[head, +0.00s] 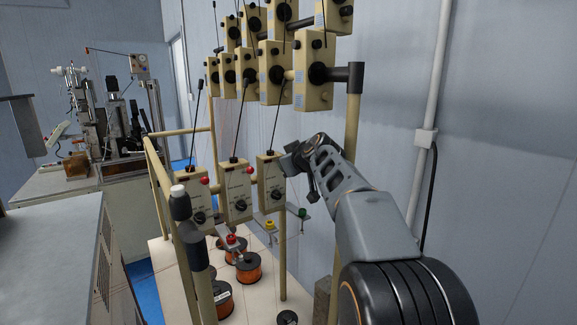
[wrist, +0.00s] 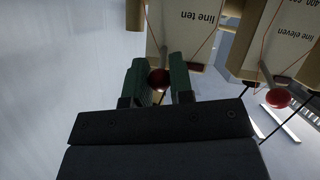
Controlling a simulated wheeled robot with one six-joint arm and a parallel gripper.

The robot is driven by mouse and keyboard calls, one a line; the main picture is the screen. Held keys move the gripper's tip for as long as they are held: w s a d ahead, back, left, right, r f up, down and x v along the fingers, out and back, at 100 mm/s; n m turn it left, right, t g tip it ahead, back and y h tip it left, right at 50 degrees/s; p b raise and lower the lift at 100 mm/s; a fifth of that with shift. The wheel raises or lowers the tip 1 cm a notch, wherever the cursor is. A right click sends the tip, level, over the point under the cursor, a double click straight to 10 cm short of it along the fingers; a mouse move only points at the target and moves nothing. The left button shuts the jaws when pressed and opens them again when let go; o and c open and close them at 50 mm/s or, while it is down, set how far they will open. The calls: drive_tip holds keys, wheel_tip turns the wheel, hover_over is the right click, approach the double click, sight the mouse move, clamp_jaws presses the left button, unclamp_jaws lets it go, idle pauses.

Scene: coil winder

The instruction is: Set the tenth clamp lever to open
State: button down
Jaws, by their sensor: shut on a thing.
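The line ten box (wrist: 185,25) fills the upper middle of the wrist view, its label upside down. Its clamp lever shows as a dark red ball knob (wrist: 159,79). My gripper (wrist: 160,85) has one green finger on each side of this knob and is shut on it. In the head view my gripper (head: 289,166) is against the right side of the rightmost box of the lower row (head: 269,183). The gripper hides that box's knob there, and the lever's position cannot be told.
The line eleven box (wrist: 283,45) stands beside it with its red knob (wrist: 278,98) free. Another lower box (head: 238,193) has a red knob too. More boxes (head: 314,72) hang above on the rack post (head: 352,110). Copper spools (head: 246,264) stand below. Thin wires run between.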

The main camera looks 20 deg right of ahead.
drive_tip(key=shift+r+g, duration=0.35)
drive_tip(key=shift+g, duration=0.15)
idle(0.3)
drive_tip(key=c, duration=1)
unclamp_jaws()
drive_tip(key=shift+w+f, duration=0.1)
drive_tip(key=b+v, duration=0.1)
drive_tip(key=v, duration=1.3)
drive_tip(key=shift+a, duration=0.15)
drive_tip(key=shift+w, duration=0.1)
